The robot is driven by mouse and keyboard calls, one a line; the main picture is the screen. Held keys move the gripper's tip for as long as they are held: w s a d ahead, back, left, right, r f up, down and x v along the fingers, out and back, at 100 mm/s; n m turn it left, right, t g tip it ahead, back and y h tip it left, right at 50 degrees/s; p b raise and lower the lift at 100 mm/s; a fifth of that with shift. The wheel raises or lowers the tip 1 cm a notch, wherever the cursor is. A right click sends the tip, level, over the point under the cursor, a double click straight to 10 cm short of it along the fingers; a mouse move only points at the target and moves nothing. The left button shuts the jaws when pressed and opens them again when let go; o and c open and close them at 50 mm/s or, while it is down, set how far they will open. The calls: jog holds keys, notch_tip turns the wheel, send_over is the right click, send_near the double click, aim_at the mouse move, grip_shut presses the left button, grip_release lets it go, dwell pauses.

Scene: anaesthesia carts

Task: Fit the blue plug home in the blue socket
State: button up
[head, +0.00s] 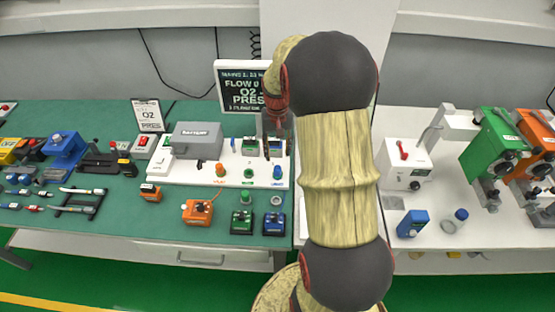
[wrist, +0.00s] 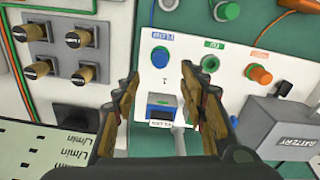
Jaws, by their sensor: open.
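A white panel (head: 180,172) on the green bench carries a round blue fitting (head: 277,173), which looks like the blue socket. It also shows in the wrist view (wrist: 160,57), just beyond my fingertips. Nothing is visibly held.
Green (wrist: 210,63) and orange (wrist: 260,75) fittings sit beside the blue one. A grey battery box (head: 196,139) stands at the panel's left. Orange (head: 197,211) and green (head: 242,221) blocks stand in front. A white cart right holds another blue box (head: 413,223).

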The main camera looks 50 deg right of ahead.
jog(key=shift+r, duration=0.95)
